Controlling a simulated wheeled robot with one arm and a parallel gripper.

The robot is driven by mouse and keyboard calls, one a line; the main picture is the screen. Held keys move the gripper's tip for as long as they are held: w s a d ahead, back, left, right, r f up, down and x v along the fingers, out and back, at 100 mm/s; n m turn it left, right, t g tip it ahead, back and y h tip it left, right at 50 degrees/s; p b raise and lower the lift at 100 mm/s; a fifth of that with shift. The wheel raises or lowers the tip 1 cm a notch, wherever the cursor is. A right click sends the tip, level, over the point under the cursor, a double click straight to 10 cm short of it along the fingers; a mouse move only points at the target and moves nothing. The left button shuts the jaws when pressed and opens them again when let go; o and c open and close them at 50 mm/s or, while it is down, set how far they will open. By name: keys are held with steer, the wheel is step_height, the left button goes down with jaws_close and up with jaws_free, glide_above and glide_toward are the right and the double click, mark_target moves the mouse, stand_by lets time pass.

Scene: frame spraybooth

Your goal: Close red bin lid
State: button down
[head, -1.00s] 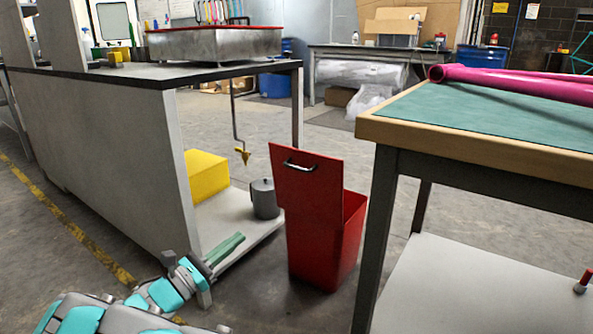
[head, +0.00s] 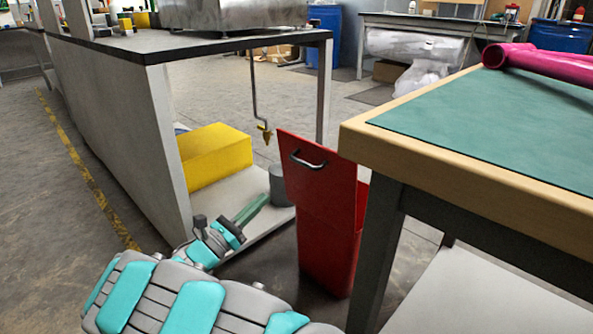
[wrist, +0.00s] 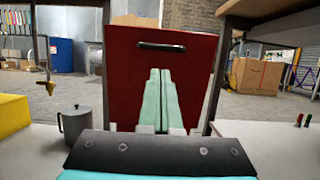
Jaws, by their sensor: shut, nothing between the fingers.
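The red bin (head: 330,248) stands on the floor between the two tables in the head view. Its red lid (head: 318,180) stands upright, open, with a dark metal handle (head: 307,160) near its top edge. In the wrist view the lid (wrist: 125,85) faces me, with the handle (wrist: 161,46) above my fingertips. My gripper (head: 262,200) is left of the bin in the head view, pointing toward the lid. In the wrist view my gripper (wrist: 160,75) has its two green fingers together, with nothing between them. Whether the fingertips touch the lid I cannot tell.
A grey-sided bench (head: 115,120) stands left, with a yellow box (head: 215,157) and a grey pot (head: 281,186) on its low shelf. A green-topped table (head: 490,130) stands close right of the bin, with a pink tube (head: 545,65) on top.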

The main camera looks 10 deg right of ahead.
steer(key=b+x, duration=0.1)
steer(key=x, duration=1.1)
steer(key=shift+d+r, duration=0.15)
